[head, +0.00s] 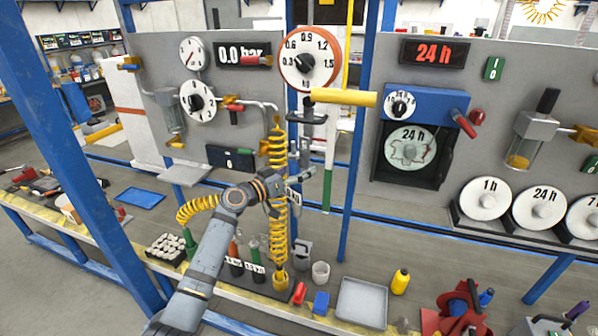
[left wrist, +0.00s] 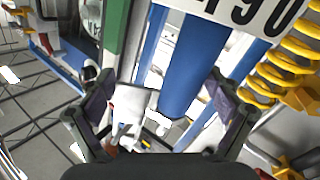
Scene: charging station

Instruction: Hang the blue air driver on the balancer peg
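My left gripper (head: 292,190) is raised above the bench, beside the yellow coiled hose. In the left wrist view its two fingers (left wrist: 160,112) stand wide apart. The dark balancer fitting (head: 307,117) is above the gripper, below the round dial. My right gripper is out of view.
The yellow coiled hose (head: 278,150) hangs close to the gripper. A blue post (head: 352,185) and a green-white bar (head: 328,180) stand to the right. Other drivers (head: 235,258) stand in a rack below. A grey tray (head: 362,303) and small cups are on the bench.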

